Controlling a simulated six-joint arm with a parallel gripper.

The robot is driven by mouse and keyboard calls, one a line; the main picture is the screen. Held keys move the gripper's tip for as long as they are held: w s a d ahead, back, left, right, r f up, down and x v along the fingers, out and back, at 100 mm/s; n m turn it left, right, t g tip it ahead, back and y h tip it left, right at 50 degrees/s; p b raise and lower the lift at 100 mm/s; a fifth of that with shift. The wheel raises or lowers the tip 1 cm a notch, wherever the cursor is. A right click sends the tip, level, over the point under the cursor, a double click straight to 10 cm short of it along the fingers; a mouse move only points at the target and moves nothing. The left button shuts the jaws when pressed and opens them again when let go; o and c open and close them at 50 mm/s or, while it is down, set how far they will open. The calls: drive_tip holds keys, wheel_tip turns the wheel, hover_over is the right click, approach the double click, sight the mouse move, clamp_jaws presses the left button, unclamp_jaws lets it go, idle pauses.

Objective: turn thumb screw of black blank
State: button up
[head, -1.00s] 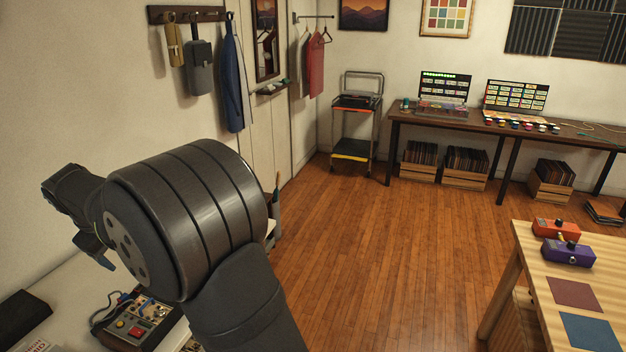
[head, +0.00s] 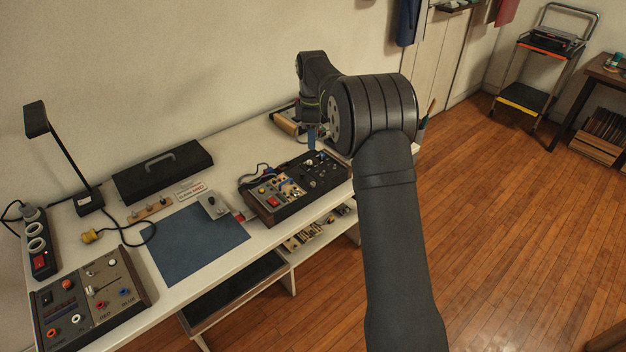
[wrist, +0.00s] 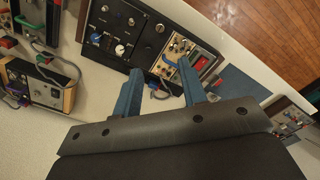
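The synth case (head: 268,208) stands on the white bench, with black panels on its right part; it also shows in the wrist view (wrist: 208,38). In the wrist view a mostly plain black panel (wrist: 116,22) near the case's left end looks like the black blank. Small round silver heads sit near its edges; I cannot tell which is the thumb screw. My gripper (wrist: 160,82) has its two blue fingers apart with nothing between them, pointing toward the case's near edge. In the head view my gripper (head: 312,137) is just behind the case, partly hidden by my arm.
A blue mat (head: 195,245), a black case with a handle (head: 165,172), a desk lamp (head: 62,150) and a control box (head: 90,298) are left of the synth case. In the wrist view another wood-sided device (wrist: 45,92) with cables lies at left.

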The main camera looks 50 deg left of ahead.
sight(313, 183)
wheel_tip(313, 183, down, 18)
drive_tip(key=shift+r, duration=0.25)
drive_tip(key=shift+c, duration=0.5)
clamp_jaws()
